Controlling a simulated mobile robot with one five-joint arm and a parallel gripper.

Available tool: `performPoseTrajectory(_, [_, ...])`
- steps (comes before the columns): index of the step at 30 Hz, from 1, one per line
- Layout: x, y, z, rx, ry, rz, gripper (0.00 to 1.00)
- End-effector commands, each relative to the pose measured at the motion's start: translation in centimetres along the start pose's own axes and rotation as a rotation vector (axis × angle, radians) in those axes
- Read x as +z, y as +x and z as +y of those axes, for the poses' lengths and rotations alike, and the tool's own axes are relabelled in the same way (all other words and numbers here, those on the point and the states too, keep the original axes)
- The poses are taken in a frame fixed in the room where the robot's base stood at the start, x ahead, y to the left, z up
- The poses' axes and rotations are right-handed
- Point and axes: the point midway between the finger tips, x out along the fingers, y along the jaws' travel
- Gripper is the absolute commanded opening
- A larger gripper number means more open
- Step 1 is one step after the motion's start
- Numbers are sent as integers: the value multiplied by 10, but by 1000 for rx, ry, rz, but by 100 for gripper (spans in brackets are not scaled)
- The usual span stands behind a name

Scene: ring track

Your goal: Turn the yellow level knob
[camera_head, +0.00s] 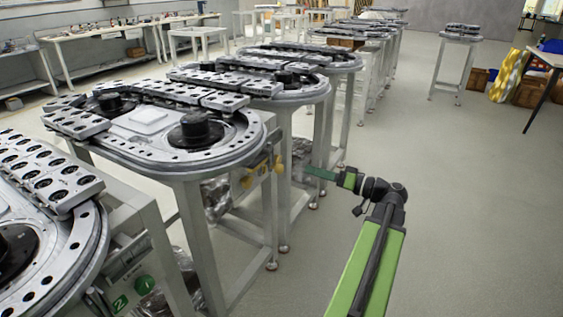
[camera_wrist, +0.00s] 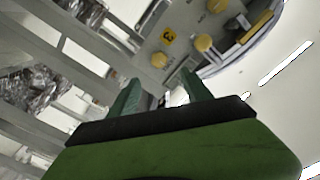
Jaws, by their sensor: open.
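I cannot tell which is the level knob. In the head view, yellow knobs (camera_head: 279,166) show at the table's right end. My gripper (camera_head: 310,171) points left toward them, at about their height. In the wrist view, my gripper (camera_wrist: 158,88) is open and empty, its green fingers apart from the knobs.
The ring track table (camera_head: 160,170) carries grey track segments and stands on metal legs (camera_head: 188,240). Similar tables stand in front of and behind it. Crumpled clear plastic (camera_head: 216,197) lies under the table. The floor (camera_head: 470,220) on the right is clear.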

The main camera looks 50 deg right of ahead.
Motion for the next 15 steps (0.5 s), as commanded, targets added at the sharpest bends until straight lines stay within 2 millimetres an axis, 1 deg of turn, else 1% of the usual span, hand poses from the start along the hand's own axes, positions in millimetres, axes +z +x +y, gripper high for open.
performPoseTrajectory(1, [0, 13, 0, -1, 0, -1, 57])
performPoseTrajectory(9, [-2, 78, 3, 4, 1, 2, 57])
performPoseTrajectory(12, [-2, 99, 3, 5, 1, 3, 57])
performPoseTrajectory(15, [-3, 114, 4, 6, 1, 4, 57])
